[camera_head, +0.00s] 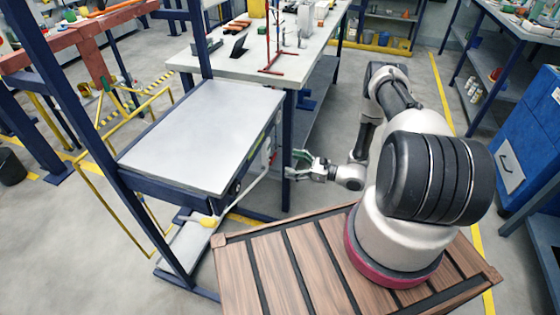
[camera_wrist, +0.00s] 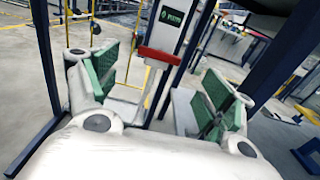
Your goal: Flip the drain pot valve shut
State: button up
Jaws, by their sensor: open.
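My gripper (camera_head: 296,164) is open beside the right side of a grey-topped rack unit (camera_head: 205,130). In the wrist view my gripper (camera_wrist: 162,82) shows two green-padded fingers set wide apart, with nothing held between them. A red bar-like part (camera_wrist: 160,56), perhaps the valve handle, lies beyond the fingertips and appears between them. It sits on the lower end of a white unit (camera_wrist: 172,22) with a green label. A small red part (camera_head: 273,157) also shows on the rack's side, left of my gripper. I cannot tell for sure which part is the drain pot valve.
A white pipe (camera_head: 240,190) runs down the rack's side to a yellow piece (camera_head: 210,221). A dark blue post (camera_head: 288,150) stands close behind my gripper. A workbench (camera_head: 270,62) with several items stands behind. A blue cabinet (camera_head: 535,140) is at the right.

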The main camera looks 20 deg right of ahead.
jog(key=shift+v, duration=1.85)
